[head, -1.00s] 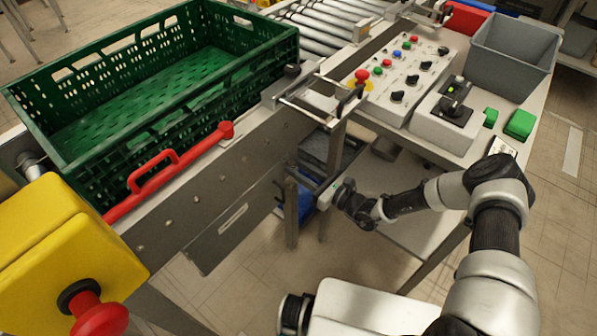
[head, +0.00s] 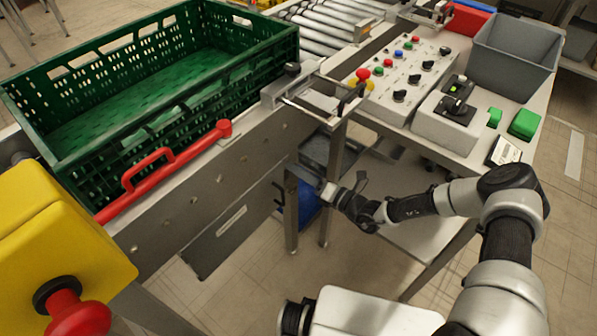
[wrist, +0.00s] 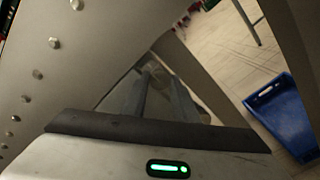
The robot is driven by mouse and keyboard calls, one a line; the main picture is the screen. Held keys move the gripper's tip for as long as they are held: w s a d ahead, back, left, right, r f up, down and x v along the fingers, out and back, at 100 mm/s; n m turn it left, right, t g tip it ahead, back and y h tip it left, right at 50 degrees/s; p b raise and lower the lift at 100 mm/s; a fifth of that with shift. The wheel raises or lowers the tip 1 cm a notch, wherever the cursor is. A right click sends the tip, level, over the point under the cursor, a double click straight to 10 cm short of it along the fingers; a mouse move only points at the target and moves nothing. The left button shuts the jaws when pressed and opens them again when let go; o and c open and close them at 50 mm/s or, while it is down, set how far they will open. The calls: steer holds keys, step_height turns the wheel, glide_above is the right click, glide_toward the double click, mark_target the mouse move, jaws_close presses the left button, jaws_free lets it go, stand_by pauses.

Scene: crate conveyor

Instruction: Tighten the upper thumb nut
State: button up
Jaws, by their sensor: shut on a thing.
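The upper thumb nut is hardly visible. In the wrist view a small pale, blurred piece (wrist: 152,69) sits at the tips of my gripper (wrist: 150,82), whose two fingers are close together around it; I take it for the thumb nut. In the head view my gripper (head: 326,191) reaches left to the grey bracket and post (head: 291,215) under the conveyor's side rail. It is shut there, and the nut is hidden by the fingers and bracket. I cannot make out a second nut.
A green crate (head: 75,160) stands on the conveyor behind a red handle bar (head: 165,175). A yellow box with a red button (head: 70,230) is at front left. A control panel (head: 385,85) and grey bin (head: 515,55) are at right. A blue bin (wrist: 285,115) lies below.

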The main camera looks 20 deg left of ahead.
steer(key=shift+s+m, duration=0.1)
steer(key=shift+m, duration=0.4)
steer(key=o, duration=1.1)
steer(key=shift+c, duration=0.2)
steer(key=shift+d, duration=0.1)
steer(key=p+v, duration=0.1)
steer(key=v, duration=1.6)
steer(key=shift+s+d, duration=0.1)
